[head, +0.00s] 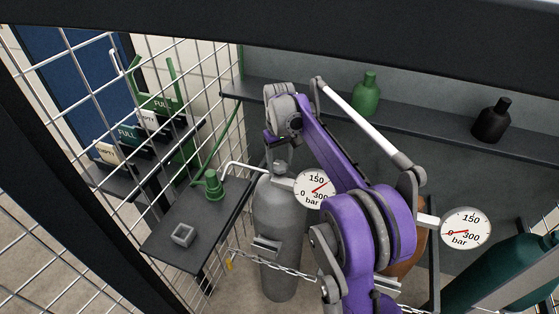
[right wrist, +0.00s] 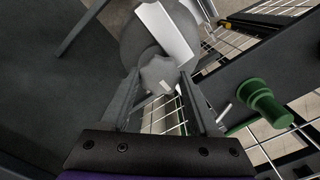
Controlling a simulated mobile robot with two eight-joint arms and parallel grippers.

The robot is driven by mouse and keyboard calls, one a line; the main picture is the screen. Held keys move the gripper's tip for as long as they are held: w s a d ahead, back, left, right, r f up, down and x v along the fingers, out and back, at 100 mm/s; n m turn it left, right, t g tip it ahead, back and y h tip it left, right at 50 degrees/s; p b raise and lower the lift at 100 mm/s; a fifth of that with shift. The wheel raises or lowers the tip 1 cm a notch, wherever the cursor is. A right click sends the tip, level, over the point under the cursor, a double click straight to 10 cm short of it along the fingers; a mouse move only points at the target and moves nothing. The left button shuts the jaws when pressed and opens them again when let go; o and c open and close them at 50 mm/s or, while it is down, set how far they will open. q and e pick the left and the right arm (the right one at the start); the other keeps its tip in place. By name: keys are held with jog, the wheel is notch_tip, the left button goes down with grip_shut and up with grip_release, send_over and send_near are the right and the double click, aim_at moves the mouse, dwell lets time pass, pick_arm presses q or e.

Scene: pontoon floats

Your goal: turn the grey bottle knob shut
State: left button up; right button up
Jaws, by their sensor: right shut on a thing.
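The grey bottle (head: 279,235) stands upright behind a chain in the head view. Its knob (right wrist: 160,76) is a pale grey lobed piece between the two fingers of my right gripper (right wrist: 161,84) in the right wrist view. My right gripper (head: 279,152) comes down on the bottle's top from above and is shut on the knob. The knob is mostly hidden by the gripper in the head view. The grey bottle's round gauge (head: 316,189) sits just right of its top. My left gripper is not in view.
A brown bottle (head: 408,255) with a second gauge (head: 466,229) stands to the right, partly behind my arm. A dark shelf (head: 170,240) holds a green fitting (head: 212,187). Wire mesh is at left, and a chain (head: 300,273) crosses in front of the bottles.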

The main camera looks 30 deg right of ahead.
jog(key=m, duration=0.4)
jog(key=shift+m, duration=0.3)
jog(key=m, duration=0.4)
jog(key=shift+m+p, duration=0.3)
jog(key=shift+p, duration=0.05)
jog(key=m, duration=0.4)
jog(key=shift+m, duration=2.5)
jog(key=o, duration=1.4)
jog(key=shift+c, duration=0.2)
